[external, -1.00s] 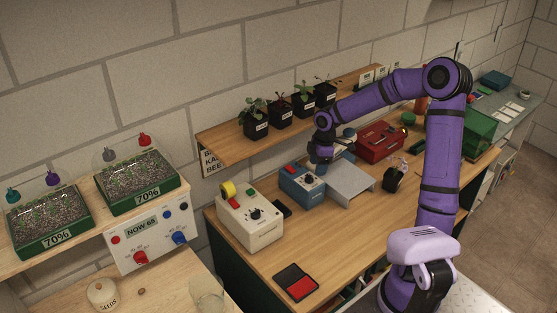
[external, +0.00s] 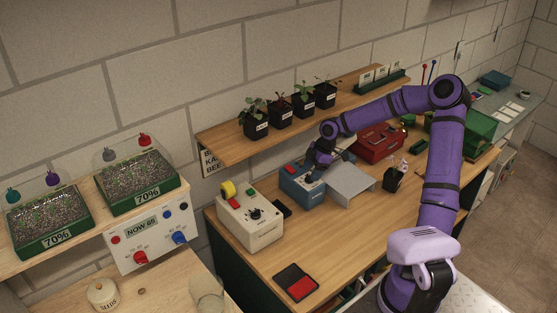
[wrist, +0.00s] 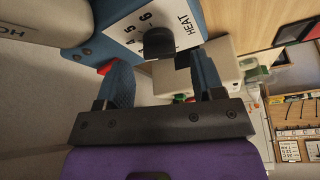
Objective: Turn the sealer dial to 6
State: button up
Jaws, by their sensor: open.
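The sealer is a blue box (external: 289,183) on the wooden bench, left of a grey sloped plate. In the wrist view its white panel (wrist: 120,22) shows part of a number scale, with 4, 5 and 6 readable, and the word HEAT. The black dial (wrist: 158,43) sits on this panel; its pointer setting is hard to read. My gripper (wrist: 158,80) is open, its two blue fingers at either side just below the dial in the picture. I cannot tell whether a finger touches it. In the external view my gripper (external: 311,178) hides the dial.
Potted plants stand on the wooden shelf (external: 225,142) above. The bench front is mostly clear.

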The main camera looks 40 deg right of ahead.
jog(key=shift+x, duration=0.9)
jog(key=shift+c, duration=0.3)
jog(key=c, duration=0.9)
